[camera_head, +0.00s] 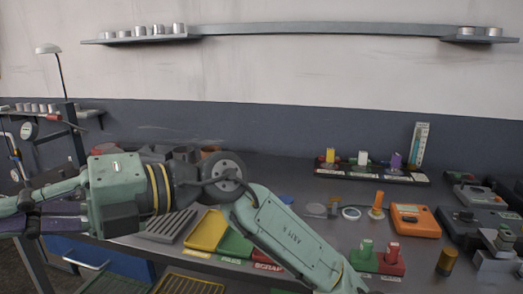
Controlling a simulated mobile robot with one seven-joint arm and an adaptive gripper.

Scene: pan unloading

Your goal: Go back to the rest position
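My pale green arm (288,236) crosses the lower part of the head camera view. One link runs up from the bottom edge to a dark round joint (222,176). From there a thick green housing with yellow bands (116,195) leads left to thinner parts at the left edge.
A rack (372,177) with coloured pieces stands at the back right. An orange meter (415,220), a red block (391,261) and a brass cylinder (446,262) stand at right. Yellow (207,230) and green (236,243) trays lie beside my arm. A lamp (48,49) rises at left.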

